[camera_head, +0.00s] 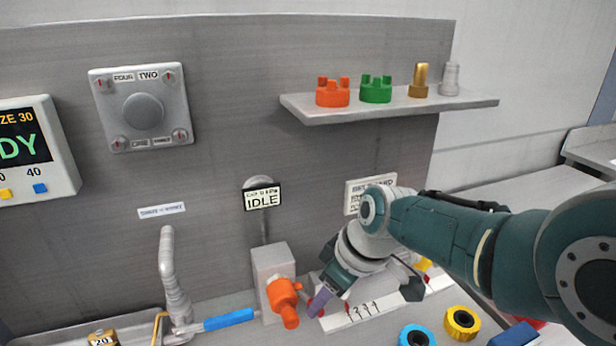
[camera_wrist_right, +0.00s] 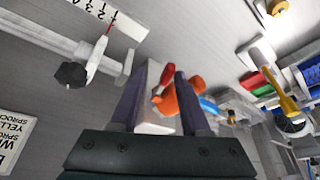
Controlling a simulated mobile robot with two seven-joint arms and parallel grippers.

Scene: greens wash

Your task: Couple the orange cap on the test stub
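An orange cap (camera_head: 283,294) with a protruding arm sits at the front of a grey block (camera_head: 268,262), low in the middle of the head view. The stub itself is hidden; I cannot tell how the cap is seated. My right gripper (camera_head: 318,302) is just right of the cap, pointing down-left. In the right wrist view its two fingers (camera_wrist_right: 161,76) are apart with nothing clearly held between them. The orange cap (camera_wrist_right: 170,102) shows beyond them, partly behind one finger. Another orange lugged fitting (camera_head: 332,94) stands on the shelf. My left gripper is out of view.
A display (camera_head: 262,198) reading IDLE is above the block. A blue-handled lever (camera_head: 229,320) and grey tap (camera_head: 172,275) are left. The shelf (camera_head: 390,112) also holds green, brass and grey fittings. A numbered white scale (camera_head: 364,309) and blue and yellow rings are right.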

